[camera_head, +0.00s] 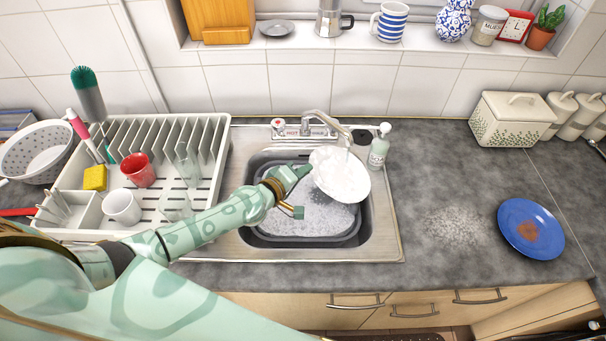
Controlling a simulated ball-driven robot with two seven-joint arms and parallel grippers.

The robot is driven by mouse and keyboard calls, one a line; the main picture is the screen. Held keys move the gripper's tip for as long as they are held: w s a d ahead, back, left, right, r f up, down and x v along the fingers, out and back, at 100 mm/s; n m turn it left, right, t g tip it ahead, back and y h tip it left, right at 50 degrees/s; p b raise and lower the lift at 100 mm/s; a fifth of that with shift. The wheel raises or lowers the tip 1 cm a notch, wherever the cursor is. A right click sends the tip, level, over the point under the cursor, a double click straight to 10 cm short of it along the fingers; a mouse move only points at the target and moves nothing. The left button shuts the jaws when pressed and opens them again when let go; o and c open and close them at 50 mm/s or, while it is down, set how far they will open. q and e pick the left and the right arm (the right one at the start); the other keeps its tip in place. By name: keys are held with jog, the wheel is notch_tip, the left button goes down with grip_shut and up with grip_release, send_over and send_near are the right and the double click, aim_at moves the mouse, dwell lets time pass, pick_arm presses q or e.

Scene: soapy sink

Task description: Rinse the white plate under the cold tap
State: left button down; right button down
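The white plate (341,178) is tilted below the spout of the tap (322,122), over the right part of the sink. White, foam-like patches show on its face. My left gripper (301,191) is just left of the plate, over the basin. Its two fingers are spread wide apart, and the upper one reaches the plate's left edge; I cannot tell whether it touches. No plate rim shows between the fingers. What supports the plate is hidden. I cannot clearly tell whether water runs. My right gripper is out of view.
A grey tub (318,238) with foamy water sits in the sink. A soap bottle (379,148) stands right behind the plate. The dish rack (215,135) with mugs and glasses is at left. A stained blue plate (548,215) lies at right. The counter between is mostly clear, with spilled crumbs.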

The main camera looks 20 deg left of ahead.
pick_arm(q)
jog(key=shift+d, duration=0.1)
dwell(0.4)
jog(key=shift+w+d, duration=0.25)
jog(key=shift+d, duration=0.2)
jog(key=shift+a, duration=0.1)
jog(key=shift+s+a, duration=0.25)
jog(key=shift+a, duration=0.2)
jog(key=s+d+p, duration=0.2)
jog(key=s+d, duration=0.1)
jog(key=s, duration=0.4)
jog(key=shift+s, duration=0.2)
dwell(1.3)
